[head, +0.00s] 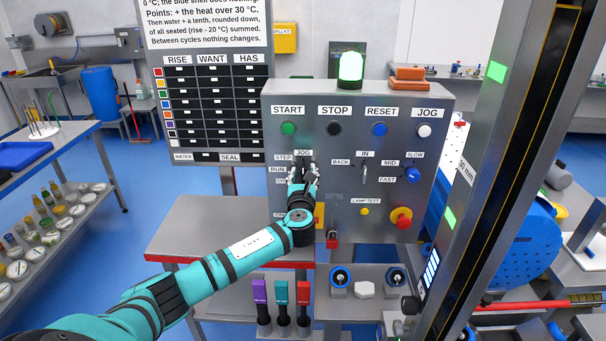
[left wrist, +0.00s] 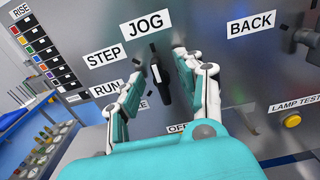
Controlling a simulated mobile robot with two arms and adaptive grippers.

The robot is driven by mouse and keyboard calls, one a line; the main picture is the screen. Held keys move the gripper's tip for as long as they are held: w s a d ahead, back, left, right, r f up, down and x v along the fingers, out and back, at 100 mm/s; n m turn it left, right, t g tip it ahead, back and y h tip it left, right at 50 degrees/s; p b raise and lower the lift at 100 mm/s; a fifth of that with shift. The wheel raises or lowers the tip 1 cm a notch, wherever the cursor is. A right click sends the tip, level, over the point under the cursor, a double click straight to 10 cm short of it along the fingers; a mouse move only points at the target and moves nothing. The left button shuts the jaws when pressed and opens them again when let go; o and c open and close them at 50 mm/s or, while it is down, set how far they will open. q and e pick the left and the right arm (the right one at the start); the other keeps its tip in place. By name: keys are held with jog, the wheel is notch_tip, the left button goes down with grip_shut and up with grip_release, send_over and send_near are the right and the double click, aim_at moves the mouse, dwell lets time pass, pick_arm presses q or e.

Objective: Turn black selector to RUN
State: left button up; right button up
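The black selector (left wrist: 163,92) is on the grey panel, with its handle standing nearly upright below the JOG label (left wrist: 146,26). The STEP label (left wrist: 103,56) and RUN label (left wrist: 107,88) are to its left. An OFF label below is partly covered. My left gripper (left wrist: 160,66) is open, with one finger on each side of the selector. I cannot tell whether either finger touches it. In the head view my left gripper (head: 303,170) covers most of the selector. My right gripper is not in view.
The control panel (head: 320,235) also has a BACK/IN selector (head: 364,173), a blue knob (head: 412,174), a yellow lamp-test button (head: 365,211) and a red stop button (head: 401,217). A green lamp (head: 351,68) stands on top. Coloured-handled tools (head: 281,292) stand below.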

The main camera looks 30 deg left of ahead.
pick_arm(q)
jog(key=shift+c, duration=0.4)
jog(key=c, duration=0.7)
grip_shut()
jog(key=shift+f, duration=0.1)
jog(key=n+b, duration=0.3)
jog(key=n, duration=0.3)
jog(key=n+b, duration=0.3)
jog(key=n, duration=0.2)
jog(key=n+b, duration=0.4)
jog(key=n, duration=0.2)
jog(key=shift+s+a+f+n, duration=0.15)
jog(key=shift+a+f+n, duration=0.05)
jog(key=shift+f+n, duration=0.1)
